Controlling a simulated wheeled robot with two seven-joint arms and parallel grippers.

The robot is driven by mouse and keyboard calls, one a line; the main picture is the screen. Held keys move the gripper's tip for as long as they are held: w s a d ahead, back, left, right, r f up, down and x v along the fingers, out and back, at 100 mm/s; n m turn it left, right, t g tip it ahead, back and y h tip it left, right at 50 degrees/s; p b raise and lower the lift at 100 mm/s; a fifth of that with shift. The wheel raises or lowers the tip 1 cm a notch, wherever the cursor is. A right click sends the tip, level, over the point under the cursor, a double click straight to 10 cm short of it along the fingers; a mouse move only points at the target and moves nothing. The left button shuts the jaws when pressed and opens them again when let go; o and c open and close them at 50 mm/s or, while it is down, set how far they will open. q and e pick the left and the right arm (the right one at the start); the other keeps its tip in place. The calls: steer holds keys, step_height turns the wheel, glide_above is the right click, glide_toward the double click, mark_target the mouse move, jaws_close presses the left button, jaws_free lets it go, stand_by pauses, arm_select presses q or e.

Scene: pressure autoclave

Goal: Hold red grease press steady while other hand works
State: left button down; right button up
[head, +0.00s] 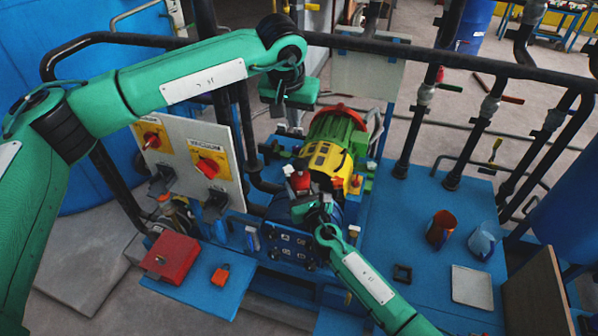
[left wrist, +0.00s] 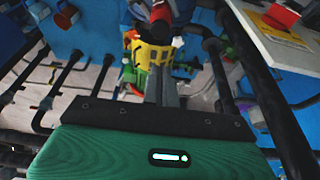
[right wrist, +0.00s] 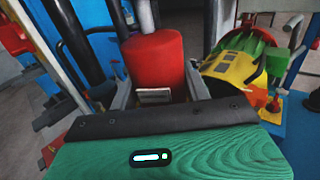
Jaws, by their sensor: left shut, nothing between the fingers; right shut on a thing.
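The red grease press (right wrist: 153,62) is a red cylinder standing in the right wrist view. My right gripper (right wrist: 158,88) has its fingers on either side of the press, shut on it. In the head view the press (head: 300,180) is a small red shape at the tips of my right gripper (head: 305,192), low beside the yellow and green motor (head: 330,150). My left gripper (head: 292,125) is higher, behind the press and beside the motor. In the left wrist view its fingers (left wrist: 161,80) are together and empty, pointing toward the yellow part of the motor (left wrist: 152,52).
A panel (head: 185,140) with red knobs stands left of the press. A red box (head: 170,258) sits on the blue bench at the front left. Black pipes (head: 440,55) cross behind. Two cups (head: 440,228) and a pale plate (head: 472,287) stand on the right bench.

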mark_target(298, 165)
arm_select(q)
steer(key=x, duration=0.8)
steer(key=s+x, duration=0.1)
steer(key=x, duration=0.4)
steer(key=shift+a+f, duration=0.15)
steer(key=shift+a, duration=0.05)
steer(key=shift+f, duration=0.45)
steer(key=shift+f, duration=1.35)
